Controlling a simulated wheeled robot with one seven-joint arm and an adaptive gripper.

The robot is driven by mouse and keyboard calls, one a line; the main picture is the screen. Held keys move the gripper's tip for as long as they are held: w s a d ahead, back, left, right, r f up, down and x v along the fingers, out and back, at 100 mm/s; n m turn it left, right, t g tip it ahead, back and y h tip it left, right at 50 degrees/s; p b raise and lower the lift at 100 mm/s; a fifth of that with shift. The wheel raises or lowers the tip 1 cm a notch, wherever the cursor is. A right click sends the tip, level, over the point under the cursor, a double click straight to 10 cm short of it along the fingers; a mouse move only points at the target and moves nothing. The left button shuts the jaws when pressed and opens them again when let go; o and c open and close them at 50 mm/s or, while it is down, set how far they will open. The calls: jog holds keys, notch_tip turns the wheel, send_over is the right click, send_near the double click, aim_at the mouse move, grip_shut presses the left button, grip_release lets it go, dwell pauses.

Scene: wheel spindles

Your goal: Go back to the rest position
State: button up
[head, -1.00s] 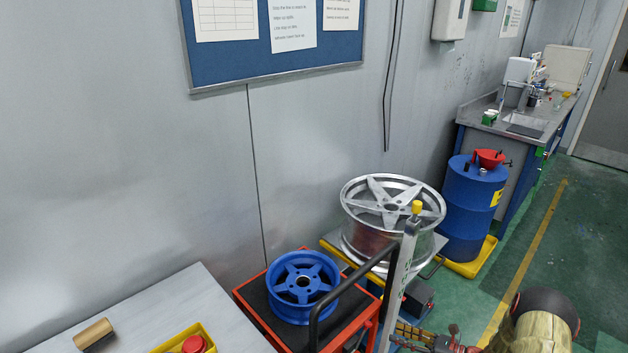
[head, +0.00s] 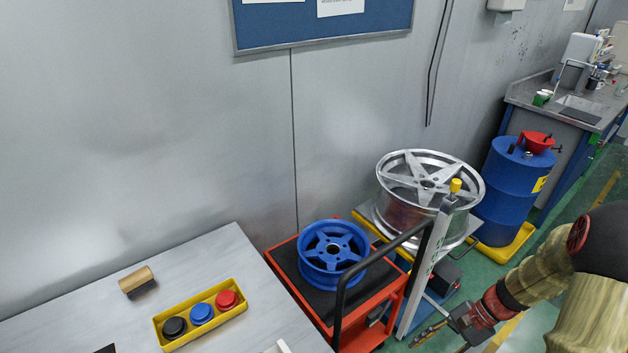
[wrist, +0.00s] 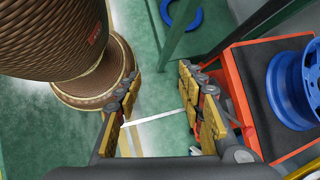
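My gripper (wrist: 160,112) is open and empty in the wrist view, its two padded fingers apart over the green floor. In the head view my gripper (head: 428,338) shows at the lower right, beside the red cart and past its handle side. A blue wheel (head: 333,250) lies on the black top of the red cart (head: 288,292). A silver wheel (head: 430,182) rests behind it on a yellow-edged stand. Part of the blue wheel (wrist: 292,88) also shows at the right of the wrist view.
A grey table (head: 85,315) at lower left holds a yellow tray (head: 167,344) with black, blue and red caps, and a wooden-handled brush (head: 136,279). A black cart handle (head: 372,268) rises near my arm. A blue drum (head: 511,190) stands behind. Green floor lies below my gripper.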

jog(key=s+a+r+n+t+h, duration=0.2)
jog(key=s+a+r+n, duration=0.1)
jog(key=r, duration=0.7)
jog(key=s+a+r+n+t+h, duration=0.2)
jog(key=r+n, duration=0.3)
jog(key=r, duration=0.5)
jog(key=s+a+r+n+t+h+p, duration=0.1)
jog(key=s+a+r+n+t+h, duration=0.2)
jog(key=r, duration=0.7)
jog(key=shift+s+a+n, duration=0.7)
jog(key=shift+a+n, duration=0.1)
jog(key=shift+a, duration=0.3)
